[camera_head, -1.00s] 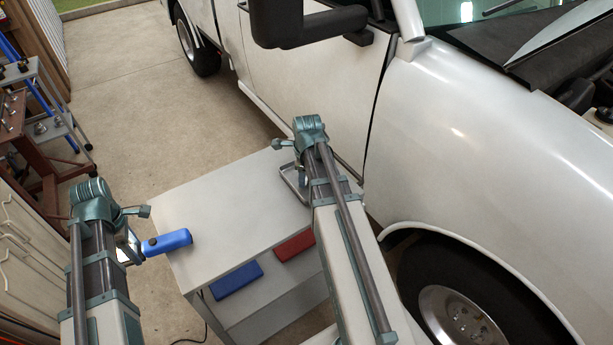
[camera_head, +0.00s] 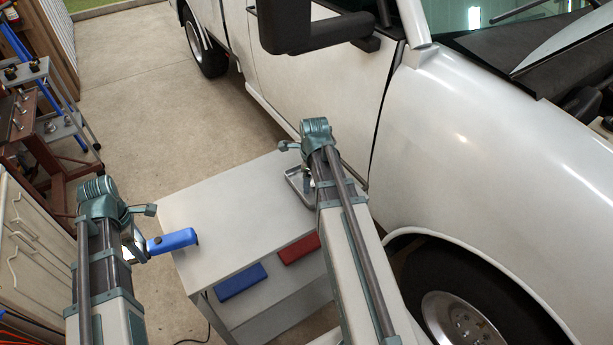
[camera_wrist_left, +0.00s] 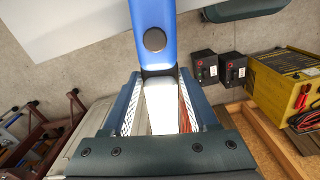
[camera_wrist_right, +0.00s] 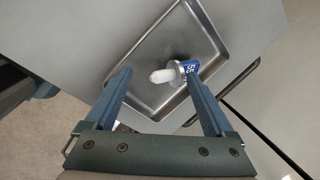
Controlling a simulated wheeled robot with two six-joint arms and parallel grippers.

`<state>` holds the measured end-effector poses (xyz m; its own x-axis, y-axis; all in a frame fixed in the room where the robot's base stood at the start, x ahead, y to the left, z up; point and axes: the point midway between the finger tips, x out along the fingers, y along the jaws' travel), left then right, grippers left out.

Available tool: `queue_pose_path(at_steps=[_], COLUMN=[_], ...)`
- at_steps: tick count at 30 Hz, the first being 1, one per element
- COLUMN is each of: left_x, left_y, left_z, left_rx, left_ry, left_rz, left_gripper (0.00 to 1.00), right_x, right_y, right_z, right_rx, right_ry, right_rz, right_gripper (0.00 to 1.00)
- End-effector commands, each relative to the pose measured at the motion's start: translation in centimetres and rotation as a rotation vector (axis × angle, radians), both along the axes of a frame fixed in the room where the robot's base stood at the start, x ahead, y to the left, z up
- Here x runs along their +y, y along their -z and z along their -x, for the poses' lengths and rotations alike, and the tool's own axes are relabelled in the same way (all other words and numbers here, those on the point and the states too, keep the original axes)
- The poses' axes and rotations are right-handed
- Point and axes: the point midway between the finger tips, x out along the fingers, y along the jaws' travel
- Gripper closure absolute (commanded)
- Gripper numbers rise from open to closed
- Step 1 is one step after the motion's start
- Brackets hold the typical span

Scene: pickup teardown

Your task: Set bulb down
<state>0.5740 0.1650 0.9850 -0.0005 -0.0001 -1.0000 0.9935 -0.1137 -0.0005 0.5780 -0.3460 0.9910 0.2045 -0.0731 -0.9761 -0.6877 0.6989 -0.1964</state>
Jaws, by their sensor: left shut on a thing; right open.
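A small bulb (camera_wrist_right: 165,75) with a white tip and a blue printed base shows in the right wrist view, over the floor of a shallow metal tray (camera_wrist_right: 203,20). My right gripper (camera_wrist_right: 157,76) is open, with its fingers either side of the bulb; the blue base is close to the right finger, and I cannot tell if they touch. In the head view the tray (camera_head: 292,183) is partly hidden by my right arm, and the bulb is hidden. My left gripper (camera_wrist_left: 157,76) is shut on a blue work light (camera_wrist_left: 166,20) with a bright white panel, which also shows in the head view (camera_head: 175,240).
The tray sits on a grey cart (camera_head: 215,215) with a blue box (camera_head: 240,281) and a red box (camera_head: 299,248) below its top. A white pickup (camera_head: 480,150) stands close on the right. The cart top's left part is clear. A yellow charger (camera_wrist_left: 285,88) is on the floor side.

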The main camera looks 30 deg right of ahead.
Motion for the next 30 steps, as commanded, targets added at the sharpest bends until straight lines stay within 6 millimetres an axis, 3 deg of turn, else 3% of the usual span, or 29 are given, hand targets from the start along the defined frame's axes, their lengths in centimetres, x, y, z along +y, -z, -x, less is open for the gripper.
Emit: queue_pose_path(at_steps=[1,18,24,30], left_x=[0.0,0.0,0.0,0.0], left_y=[-1.1,-9.3,-10.6,-10.5], left_z=[0.0,0.0,0.0,0.0], left_rx=[0.000,0.000,0.000,0.000], left_ry=[0.000,0.000,0.000,0.000], left_rz=[0.000,0.000,0.000,0.000], left_gripper=[1.00,1.00,1.00,1.00], right_x=[0.1,0.7,0.8,1.1], right_y=[-1.1,-9.3,-10.6,-10.5], right_z=[0.2,1.9,2.2,2.2], right_rx=[0.000,0.000,0.000,0.003], right_ry=[0.000,0.000,0.000,-0.019], right_rz=[0.000,0.000,0.000,0.002], right_gripper=[0.12,0.12,0.12,0.12])
